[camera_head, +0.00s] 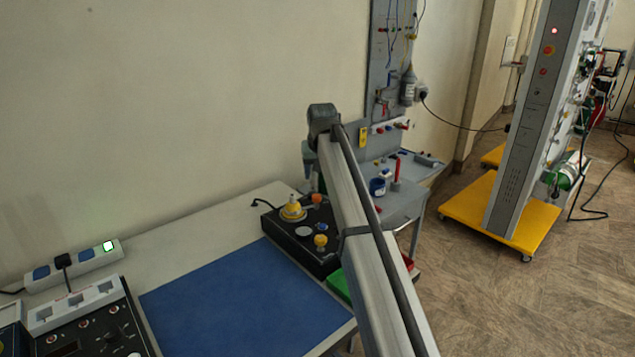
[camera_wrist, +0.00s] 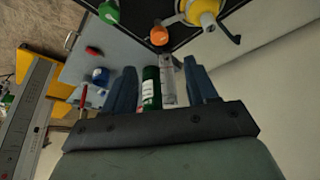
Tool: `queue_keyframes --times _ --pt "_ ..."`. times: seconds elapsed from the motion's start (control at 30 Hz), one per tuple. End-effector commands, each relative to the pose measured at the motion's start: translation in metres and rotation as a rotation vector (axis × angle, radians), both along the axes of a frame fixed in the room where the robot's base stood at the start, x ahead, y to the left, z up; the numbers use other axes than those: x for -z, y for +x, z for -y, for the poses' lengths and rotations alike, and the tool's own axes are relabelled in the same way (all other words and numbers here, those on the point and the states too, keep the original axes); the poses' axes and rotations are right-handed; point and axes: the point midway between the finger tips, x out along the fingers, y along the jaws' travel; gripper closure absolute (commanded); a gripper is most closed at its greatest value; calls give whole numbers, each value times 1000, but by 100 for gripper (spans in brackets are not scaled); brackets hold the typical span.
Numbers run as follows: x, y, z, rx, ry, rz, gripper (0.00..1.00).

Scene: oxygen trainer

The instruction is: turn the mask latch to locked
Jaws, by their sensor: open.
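A black box (camera_head: 283,247) stands at the back right of the bench. It carries a yellow cone-shaped fitting (camera_head: 293,207), an orange knob (camera_head: 316,198), a yellow knob (camera_head: 320,240) and a pale round disc (camera_head: 303,231). I cannot tell which part is the mask latch or how it is turned. In the wrist view the yellow fitting (camera_wrist: 203,12), an orange knob (camera_wrist: 161,36) and a green knob (camera_wrist: 109,12) show at the top, beyond my fingertips. My gripper (camera_wrist: 160,78) is open, with no contact visible.
A green bottle (camera_wrist: 151,88) and a clear cylinder (camera_wrist: 168,80) appear between my fingers, distance unclear. A blue mat (camera_head: 240,300) lies bare on the bench. A power strip (camera_head: 75,266) and a control panel (camera_head: 90,325) are at left. A grey side table (camera_head: 400,205) stands behind my arm.

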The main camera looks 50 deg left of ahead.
Motion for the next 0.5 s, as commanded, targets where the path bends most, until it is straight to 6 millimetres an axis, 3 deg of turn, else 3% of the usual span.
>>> queue_keyframes --times 0.2,0.5 --pt "-21 -5 7 0 0 0 43" --pt "-26 -6 9 0 -1 -1 43"
